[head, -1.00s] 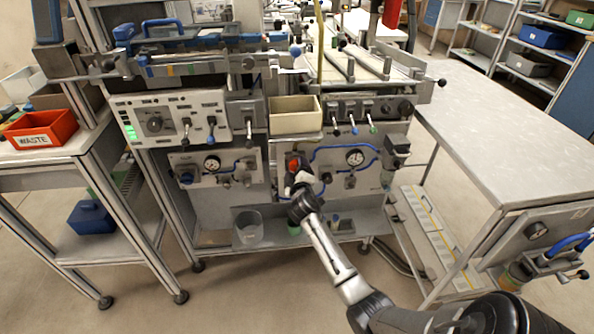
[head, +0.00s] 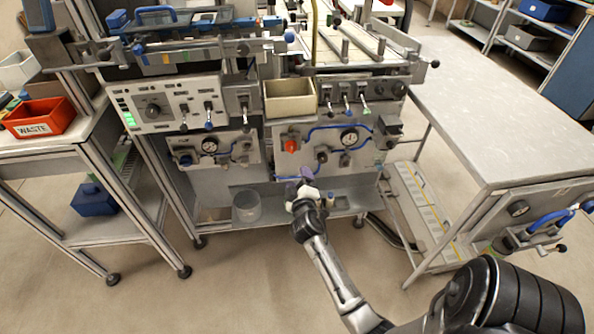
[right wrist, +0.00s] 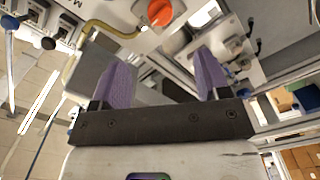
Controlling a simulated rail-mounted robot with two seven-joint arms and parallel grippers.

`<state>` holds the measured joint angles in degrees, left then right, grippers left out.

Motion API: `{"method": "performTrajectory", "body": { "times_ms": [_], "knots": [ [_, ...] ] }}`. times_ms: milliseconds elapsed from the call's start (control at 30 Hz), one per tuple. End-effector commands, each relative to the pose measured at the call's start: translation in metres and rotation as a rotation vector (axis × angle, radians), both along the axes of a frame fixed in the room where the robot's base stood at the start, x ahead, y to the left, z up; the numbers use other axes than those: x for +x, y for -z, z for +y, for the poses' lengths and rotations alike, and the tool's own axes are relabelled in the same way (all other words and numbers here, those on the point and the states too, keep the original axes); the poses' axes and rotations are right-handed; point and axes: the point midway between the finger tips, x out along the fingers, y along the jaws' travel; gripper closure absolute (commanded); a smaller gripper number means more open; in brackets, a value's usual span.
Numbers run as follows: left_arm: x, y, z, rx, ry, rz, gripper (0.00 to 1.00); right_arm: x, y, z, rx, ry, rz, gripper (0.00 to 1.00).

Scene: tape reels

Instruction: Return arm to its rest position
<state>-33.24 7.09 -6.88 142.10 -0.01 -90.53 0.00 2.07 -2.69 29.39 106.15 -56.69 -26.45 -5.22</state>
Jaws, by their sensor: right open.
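My right gripper (head: 303,183) is in front of the machine's lower front panel, below a red knob (head: 291,146). In the right wrist view its two purple fingers (right wrist: 160,82) stand wide apart with nothing between them. The same knob shows orange-red beyond the fingers in the right wrist view (right wrist: 160,12), apart from them. My right arm (head: 335,270) reaches up from the lower right of the head view. My left gripper is in neither view.
A beige bin (head: 290,98) sits on the machine front. A red WASTE bin (head: 40,118) is on the left cart. A grey table (head: 500,110) stands at right, close to my right arm. A clear beaker (head: 246,207) is on the low shelf. Floor in front is open.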

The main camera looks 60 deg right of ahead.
Motion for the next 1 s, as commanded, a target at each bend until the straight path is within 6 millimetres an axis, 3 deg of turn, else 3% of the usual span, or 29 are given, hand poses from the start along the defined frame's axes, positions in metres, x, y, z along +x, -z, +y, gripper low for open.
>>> {"method": "performTrajectory", "body": {
  "times_ms": [800,1000],
  "knots": [
    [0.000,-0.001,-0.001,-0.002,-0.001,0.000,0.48,-0.003,0.000,0.004,0.003,0.002,-0.002,0.31],
    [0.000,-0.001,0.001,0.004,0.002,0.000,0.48,-0.019,0.020,-0.006,0.128,0.113,0.028,0.31]
  ]
}}
